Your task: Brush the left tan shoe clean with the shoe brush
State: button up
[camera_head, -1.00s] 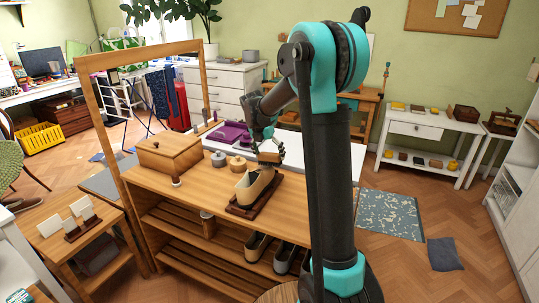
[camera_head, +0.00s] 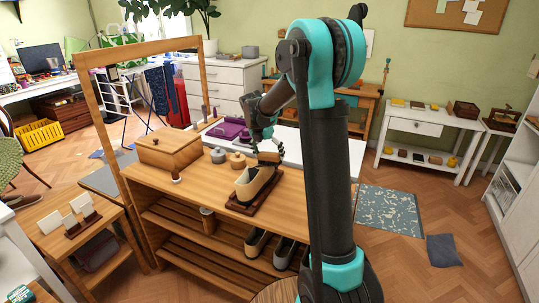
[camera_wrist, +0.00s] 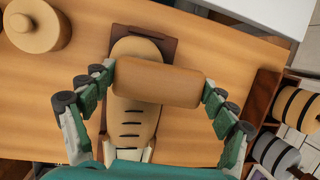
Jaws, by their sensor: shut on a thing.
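A tan shoe (camera_head: 256,187) rests on a dark wooden stand (camera_head: 240,208) on the wooden bench. In the wrist view the tan shoe (camera_wrist: 127,125) shows its laces and toe, on the dark stand (camera_wrist: 168,52). My gripper (camera_head: 267,156) is over the toe end of the shoe. In the wrist view my gripper (camera_wrist: 158,90) is shut on the brown wooden shoe brush (camera_wrist: 158,82), which lies crosswise over the shoe. The brush hides its bristles and part of the shoe, so I cannot tell whether it touches the shoe.
Round tins (camera_head: 238,160) and a wooden box (camera_head: 168,150) stand left of the shoe on the bench. A purple tray (camera_head: 230,130) lies behind. A tall wooden frame (camera_head: 95,110) rises at the bench's left end. More shoes (camera_head: 284,252) sit on the shelf below.

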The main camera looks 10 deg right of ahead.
jog(key=shift+w+a+f, duration=0.15)
jog(key=shift+w+a, duration=0.4)
jog(key=shift+a, duration=0.35)
jog(key=shift+w+a+f, duration=0.15)
jog(key=shift+w+a, duration=0.4)
jog(key=shift+a, duration=0.3)
jog(key=shift+w+a+f, duration=0.15)
jog(key=shift+w+a, duration=0.4)
jog(key=shift+a, duration=0.35)
jog(key=shift+s+d+r, duration=0.2)
jog(key=shift+s+d, duration=0.25)
jog(key=shift+d, duration=0.25)
jog(key=shift+s+d+r, duration=0.15)
jog(key=shift+s+d, duration=0.25)
jog(key=shift+d, duration=0.3)
jog(key=shift+s+d, duration=0.45)
jog(key=shift+d, duration=0.25)
jog(key=shift+s+d, duration=0.45)
jog(key=shift+d, duration=0.2)
jog(key=shift+r, duration=0.1)
jog(key=shift+w+a+r, duration=0.1)
jog(key=shift+w+r, duration=0.05)
jog(key=shift+r, duration=0.85)
jog(key=shift+w+a+r, duration=0.1)
jog(key=shift+w+r, duration=0.1)
jog(key=shift+r, duration=0.75)
jog(key=shift+w+r, duration=0.15)
jog(key=shift+r, duration=0.85)
jog(key=shift+r, duration=0.1)
